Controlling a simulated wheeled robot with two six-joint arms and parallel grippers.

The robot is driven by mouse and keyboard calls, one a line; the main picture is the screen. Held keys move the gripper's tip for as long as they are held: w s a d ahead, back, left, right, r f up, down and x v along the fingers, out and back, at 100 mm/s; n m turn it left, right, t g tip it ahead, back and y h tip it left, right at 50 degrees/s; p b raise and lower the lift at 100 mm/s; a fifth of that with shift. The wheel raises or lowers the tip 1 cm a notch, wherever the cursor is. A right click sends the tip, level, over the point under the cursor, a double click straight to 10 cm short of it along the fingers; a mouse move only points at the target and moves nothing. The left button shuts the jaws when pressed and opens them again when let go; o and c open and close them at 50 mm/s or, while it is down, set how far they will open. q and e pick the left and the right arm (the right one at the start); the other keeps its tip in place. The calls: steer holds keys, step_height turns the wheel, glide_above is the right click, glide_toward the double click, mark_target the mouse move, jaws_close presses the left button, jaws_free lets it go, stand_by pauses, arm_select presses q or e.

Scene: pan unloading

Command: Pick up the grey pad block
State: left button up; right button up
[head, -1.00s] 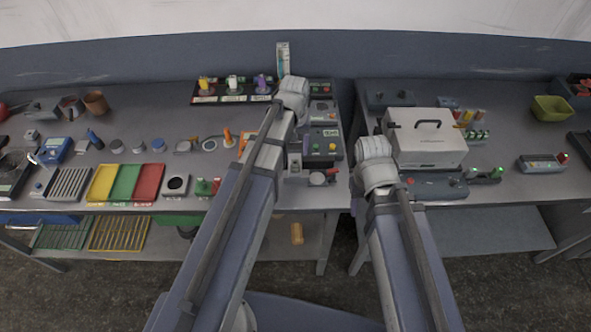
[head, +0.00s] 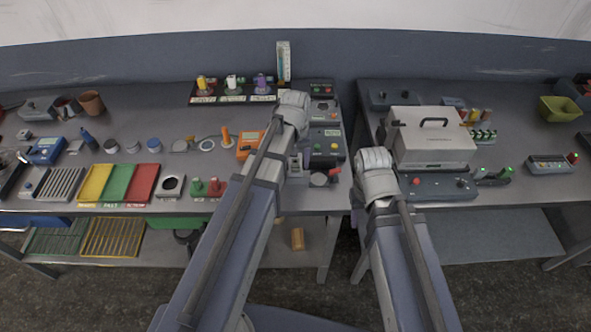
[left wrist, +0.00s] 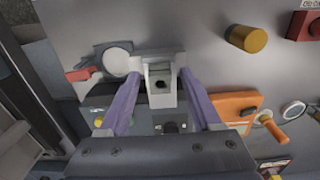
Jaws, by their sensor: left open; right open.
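A small light-grey block with a dark hole in its face (left wrist: 160,84) lies between the two purple fingers of my left gripper (left wrist: 159,104) in the left wrist view. I take it for the grey pad block, though I cannot be sure. The fingers are open, one on each side; I cannot tell whether they touch it. In the head view the light-grey block (head: 295,165) shows beside my left arm, near the bench front, and the left fingers are hidden by the arm. My right arm ends over the front of the right bench; its fingers are not visible.
A round pan (left wrist: 118,61) and a red piece (left wrist: 82,75) lie close to the block. An orange meter (head: 249,143) and a button box (head: 327,148) stand nearby. A white case (head: 432,150) stands on the right bench. A gap separates the benches.

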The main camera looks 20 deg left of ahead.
arm_select(q)
jaws_close()
stand_by(0.3)
steer(key=shift+r, duration=0.15)
stand_by(0.3)
step_height(320, 180, up, 10)
steer(key=p, duration=1)
